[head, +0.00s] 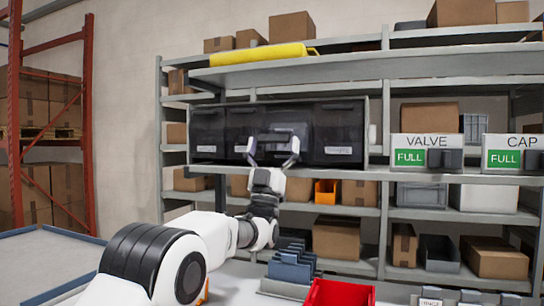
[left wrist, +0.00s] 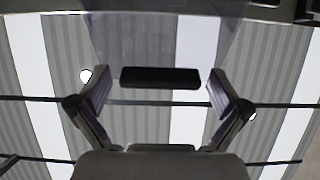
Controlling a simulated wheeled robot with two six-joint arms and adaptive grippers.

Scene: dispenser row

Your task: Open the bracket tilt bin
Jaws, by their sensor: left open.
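That bin's front looks lighter and seems tilted out. In the left wrist view my left gripper (left wrist: 158,88) is open, with a black bar (left wrist: 160,77), likely a bin handle, between its fingertips. Contact cannot be told. My right gripper is out of view.
A yellow roll (head: 258,55) lies on the shelf above. Dispensers marked VALVE (head: 428,142) and CAP (head: 515,142) stand to the right. Cartons, an orange bin (head: 325,192) and a red bin (head: 340,293) are below. The left wrist view looks up at ceiling lights.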

